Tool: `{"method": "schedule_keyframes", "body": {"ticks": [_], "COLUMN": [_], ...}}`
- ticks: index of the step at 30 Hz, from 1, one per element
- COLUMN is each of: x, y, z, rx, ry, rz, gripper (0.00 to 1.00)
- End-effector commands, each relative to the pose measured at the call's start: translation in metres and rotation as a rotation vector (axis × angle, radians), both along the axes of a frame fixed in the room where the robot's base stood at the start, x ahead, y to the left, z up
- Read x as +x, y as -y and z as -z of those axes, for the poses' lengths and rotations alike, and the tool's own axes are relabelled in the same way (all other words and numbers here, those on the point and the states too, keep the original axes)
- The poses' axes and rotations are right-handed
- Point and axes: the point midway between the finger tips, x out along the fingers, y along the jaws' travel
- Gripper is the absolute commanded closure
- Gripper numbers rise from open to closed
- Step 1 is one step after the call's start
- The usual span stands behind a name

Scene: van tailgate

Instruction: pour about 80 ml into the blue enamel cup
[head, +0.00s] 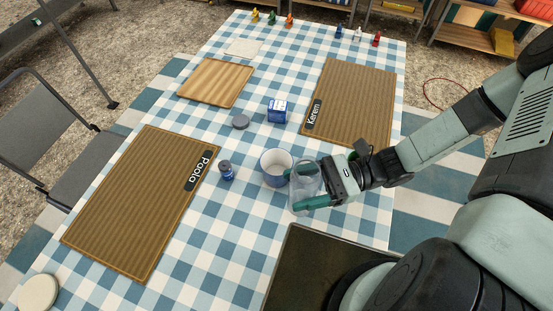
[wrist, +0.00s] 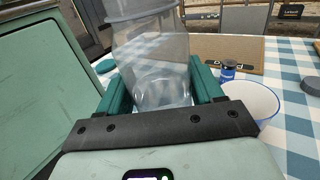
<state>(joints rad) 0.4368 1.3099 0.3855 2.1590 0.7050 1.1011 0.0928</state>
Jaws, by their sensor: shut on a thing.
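My gripper (head: 310,187) is shut around a clear see-through container (head: 304,200). In the wrist view the container (wrist: 158,65) stands between the two green fingers (wrist: 160,88); I cannot tell how much liquid is in it. The blue enamel cup (head: 274,169), white inside with a blue rim, stands on the checked cloth just left of the container. It also shows in the wrist view (wrist: 252,100), right of the gripper. The cup's inside looks empty in the wrist view, though part of it is hidden. In the head view the container overlaps the cup's right edge; I cannot tell whether they touch.
A small dark-blue jar (head: 226,171) stands left of the cup. A blue box (head: 277,111) and a grey disc (head: 240,122) lie beyond it. Mats named Poola (head: 130,205) and Kerem (head: 350,105) flank the middle. A dark panel (head: 310,265) lies at the near edge.

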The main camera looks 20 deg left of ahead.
Motion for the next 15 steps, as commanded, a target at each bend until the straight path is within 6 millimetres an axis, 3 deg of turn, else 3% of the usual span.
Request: {"method": "schedule_keyframes", "body": {"ticks": [15], "x": [0.0014], "y": [-0.0016], "z": [-0.0021], "rx": [-0.073], "ry": [-0.068], "rz": [-0.001], "gripper": [0.77]}}
